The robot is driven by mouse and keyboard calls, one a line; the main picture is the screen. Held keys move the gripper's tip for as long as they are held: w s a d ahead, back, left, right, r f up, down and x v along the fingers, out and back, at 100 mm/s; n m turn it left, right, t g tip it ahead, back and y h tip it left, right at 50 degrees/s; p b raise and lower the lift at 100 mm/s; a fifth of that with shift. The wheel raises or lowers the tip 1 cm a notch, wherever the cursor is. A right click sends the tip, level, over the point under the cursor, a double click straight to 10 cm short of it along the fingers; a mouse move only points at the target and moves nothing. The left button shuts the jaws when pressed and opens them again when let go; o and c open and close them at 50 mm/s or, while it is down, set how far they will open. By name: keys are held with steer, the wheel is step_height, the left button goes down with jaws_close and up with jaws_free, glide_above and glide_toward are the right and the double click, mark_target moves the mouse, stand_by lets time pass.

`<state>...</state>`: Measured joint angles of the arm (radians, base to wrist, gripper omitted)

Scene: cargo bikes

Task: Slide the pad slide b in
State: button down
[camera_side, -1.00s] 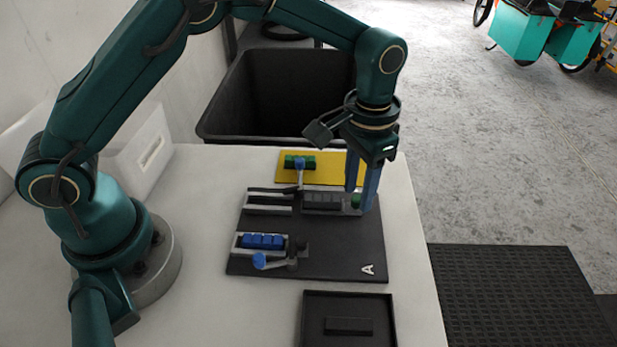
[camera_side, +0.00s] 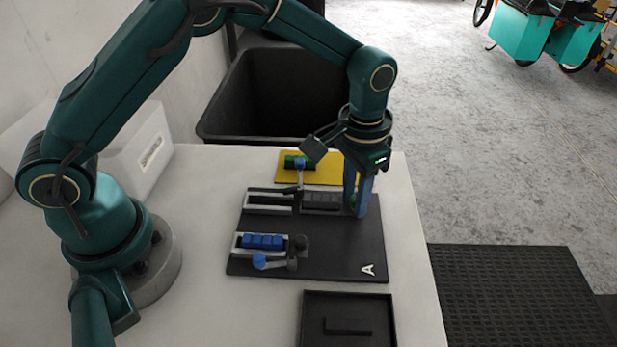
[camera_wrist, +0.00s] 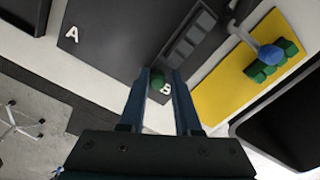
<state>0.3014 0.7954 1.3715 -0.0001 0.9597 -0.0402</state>
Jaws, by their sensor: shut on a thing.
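The black board (camera_side: 330,250) marked A and B lies on the white table. Pad slide b (camera_side: 322,198) is a dark grey segmented bar in the board's far row; it also shows in the wrist view (camera_wrist: 186,45). Its green end knob (camera_wrist: 159,82) sits beside the letter B, between my fingertips. My gripper (camera_side: 357,212) points down at the bar's right end, shut on this knob.
A yellow plate (camera_side: 325,176) with green blocks lies behind the board. A black tray (camera_side: 347,308) is in front, and a black bin (camera_side: 290,95) behind.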

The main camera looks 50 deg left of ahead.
mark_target(300, 205)
steer(key=shift+s+a+f, duration=0.2)
steer(key=shift+s+a, duration=2.7)
steer(key=shift+s, duration=0.35)
steer(key=c, duration=0.9)
jaws_free()
steer(key=shift+a, duration=0.1)
steer(key=shift+r, duration=2.35)
steer(key=shift+w+d+r, duration=0.5)
steer(key=shift+w+d, duration=0.25)
steer(key=shift+w+d+r, duration=0.45)
steer(key=shift+w+d, duration=0.25)
steer(key=shift+w, duration=0.05)
steer(key=shift+w+d+r, duration=0.5)
steer(key=shift+w+d, duration=0.25)
